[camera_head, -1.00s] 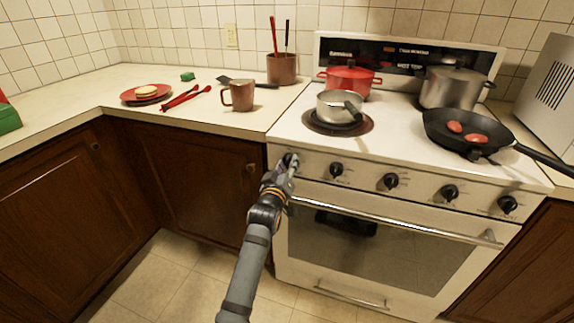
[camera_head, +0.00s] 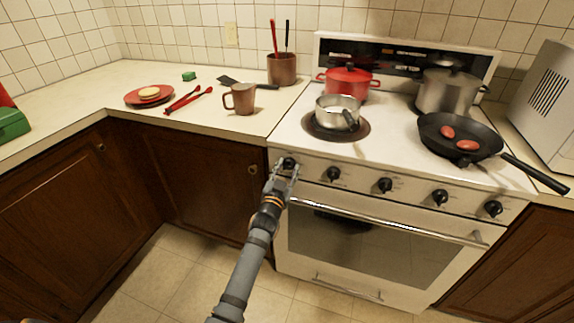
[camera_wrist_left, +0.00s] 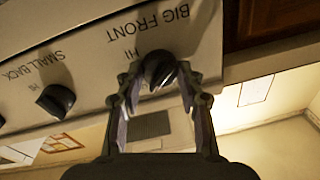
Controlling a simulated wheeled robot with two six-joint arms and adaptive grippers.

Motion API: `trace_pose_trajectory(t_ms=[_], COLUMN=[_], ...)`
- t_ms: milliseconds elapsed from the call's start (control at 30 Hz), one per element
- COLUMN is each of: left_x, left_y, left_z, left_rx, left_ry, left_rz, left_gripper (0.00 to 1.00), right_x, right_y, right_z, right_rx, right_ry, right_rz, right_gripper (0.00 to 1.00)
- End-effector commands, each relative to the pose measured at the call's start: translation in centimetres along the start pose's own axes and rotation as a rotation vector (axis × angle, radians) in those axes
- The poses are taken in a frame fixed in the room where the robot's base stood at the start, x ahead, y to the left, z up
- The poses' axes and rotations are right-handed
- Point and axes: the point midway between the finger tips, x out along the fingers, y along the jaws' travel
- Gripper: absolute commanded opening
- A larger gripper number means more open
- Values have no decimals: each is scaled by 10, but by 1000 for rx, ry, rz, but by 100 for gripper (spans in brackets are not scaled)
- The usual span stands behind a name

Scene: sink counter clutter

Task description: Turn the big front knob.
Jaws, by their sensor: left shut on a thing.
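The big front knob (camera_head: 288,163) is the black knob at the left end of the white stove's front panel. In the left wrist view the same knob (camera_wrist_left: 159,69) sits under the upside-down label BIG FRONT, with HI beside it. My left gripper (camera_head: 284,169) is at this knob, its two fingers on either side. The left wrist view shows my left gripper (camera_wrist_left: 160,82) shut on the knob, which lies between the fingertips. The far side of the knob is hidden. My right gripper is not in view.
The small back knob (camera_wrist_left: 55,99) is beside the big front one, with more knobs along the panel. The oven handle (camera_head: 390,222) runs below. A small pot (camera_head: 337,112) stands on the front left burner. A black pan (camera_head: 459,138) stands at the right.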

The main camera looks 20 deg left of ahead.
Motion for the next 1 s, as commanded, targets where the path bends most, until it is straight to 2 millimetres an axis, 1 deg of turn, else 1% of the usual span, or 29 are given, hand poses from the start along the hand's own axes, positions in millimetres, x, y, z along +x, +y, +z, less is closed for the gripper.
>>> trace_pose_trajectory(t_ms=[33,100,500,733,1000], left_x=[0,0,0,0,0], left_y=[-1,-1,-1,-1,-1], left_z=[-3,-2,-1,0,0], left_rx=[45,109,428,535,588], left_ry=[4,8,34,42,47], left_rz=[2,6,21,27,29], left_gripper=[6,6,6,6,6], right_x=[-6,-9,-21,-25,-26], right_y=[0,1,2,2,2], right_z=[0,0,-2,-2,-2], right_rx=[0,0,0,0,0], right_ry=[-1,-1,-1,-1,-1], right_rz=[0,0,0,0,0], right_gripper=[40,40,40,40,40])
